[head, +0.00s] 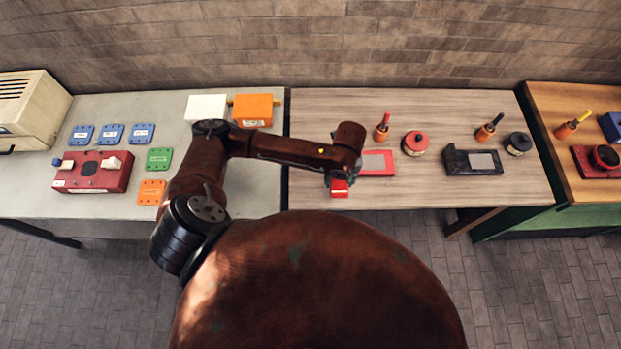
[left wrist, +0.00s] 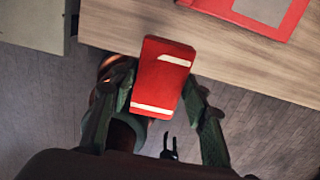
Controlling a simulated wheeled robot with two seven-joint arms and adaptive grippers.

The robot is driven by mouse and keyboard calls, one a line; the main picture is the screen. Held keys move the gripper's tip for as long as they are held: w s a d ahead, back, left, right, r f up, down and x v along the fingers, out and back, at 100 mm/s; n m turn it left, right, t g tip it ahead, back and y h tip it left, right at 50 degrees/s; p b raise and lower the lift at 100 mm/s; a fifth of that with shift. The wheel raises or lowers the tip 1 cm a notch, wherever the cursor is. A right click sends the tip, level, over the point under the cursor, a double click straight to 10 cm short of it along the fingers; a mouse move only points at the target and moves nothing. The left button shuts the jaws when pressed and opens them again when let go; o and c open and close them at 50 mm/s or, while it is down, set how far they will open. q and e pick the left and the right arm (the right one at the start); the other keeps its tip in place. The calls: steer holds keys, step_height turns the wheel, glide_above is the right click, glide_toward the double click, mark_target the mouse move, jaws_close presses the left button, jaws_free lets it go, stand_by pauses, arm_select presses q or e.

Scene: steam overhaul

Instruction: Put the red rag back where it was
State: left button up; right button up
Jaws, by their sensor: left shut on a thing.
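The red rag (head: 339,189) is a small folded block with white stripes. It also shows in the left wrist view (left wrist: 163,80). My left gripper (left wrist: 158,98) is shut on it, with one green finger on each side. In the head view the rag is at the front edge of the wooden table (head: 440,192). In the left wrist view it overlaps that edge, with floor showing on both sides below it. A red case with a pale panel (head: 378,163) lies on the table just beyond the rag, partly behind my arm. My right gripper is not in view.
A red-handled tool (head: 382,127), a red round tin (head: 415,143) and a black case (head: 472,161) stand on the wooden table. The grey table (head: 230,190) at left holds a red device (head: 93,171) and several colored plates. The wooden table's front right is clear.

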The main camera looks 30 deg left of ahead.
arm_select(q)
steer(key=m, duration=0.1)
steer(key=s+d+m, duration=0.1)
steer(key=s+m+p, duration=0.1)
steer(key=m, duration=0.1)
steer(key=shift+d+f, duration=0.15)
steer(key=shift+f, duration=0.25)
steer(key=w+a+f+p, duration=0.2)
steer(key=a+f, duration=0.2)
steer(key=a, duration=0.5)
glide_above(311, 181)
steer(key=shift+m, duration=0.3)
steer(key=f, duration=0.5)
steer(key=shift+s+d, duration=0.15)
steer(key=shift+d, duration=0.25)
steer(key=shift+a+f, duration=0.3)
steer(key=shift+f, duration=0.8)
steer(key=shift+a+f, duration=0.15)
steer(key=shift+f, duration=0.75)
steer(key=shift+f, duration=0.1)
